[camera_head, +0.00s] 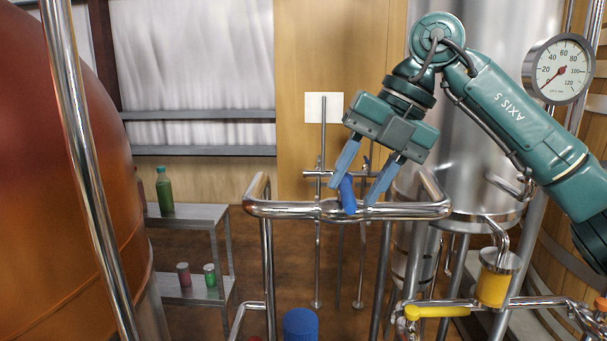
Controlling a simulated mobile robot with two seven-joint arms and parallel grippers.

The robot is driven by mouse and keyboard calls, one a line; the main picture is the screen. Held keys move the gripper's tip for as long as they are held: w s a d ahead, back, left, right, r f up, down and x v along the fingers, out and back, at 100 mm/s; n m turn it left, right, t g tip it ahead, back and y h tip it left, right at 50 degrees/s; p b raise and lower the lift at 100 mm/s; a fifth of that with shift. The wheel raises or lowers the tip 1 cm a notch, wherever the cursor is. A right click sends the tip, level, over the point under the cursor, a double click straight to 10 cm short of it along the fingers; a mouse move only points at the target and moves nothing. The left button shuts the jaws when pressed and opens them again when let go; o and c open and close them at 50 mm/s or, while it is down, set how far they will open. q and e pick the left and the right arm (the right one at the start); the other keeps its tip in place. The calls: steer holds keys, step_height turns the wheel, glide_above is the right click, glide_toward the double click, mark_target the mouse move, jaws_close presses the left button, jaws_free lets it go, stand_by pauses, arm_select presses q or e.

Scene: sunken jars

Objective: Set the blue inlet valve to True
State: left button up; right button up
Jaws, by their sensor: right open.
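The blue inlet valve's handle (348,194) stands at a steep tilt on the horizontal steel pipe in the middle of the head view. My right gripper (352,196) comes down from the upper right. Its two blue fingers are spread apart, one on each side of the blue handle, with the handle between them. I cannot tell whether either finger touches it. The valve body behind the fingers is partly hidden. My left gripper is not in view.
A yellow valve handle (437,312) and a yellow jar (494,283) are at the lower right. A blue cylinder (300,325) stands below the pipe. A pressure gauge (559,70) is at the upper right. A metal shelf (190,217) with bottles stands at the left, beside a large copper tank (60,200).

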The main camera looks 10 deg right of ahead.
mark_target(351, 191)
steer(key=shift+b+x, duration=0.75)
steer(key=shift+x, duration=0.8)
steer(key=shift+r, duration=0.1)
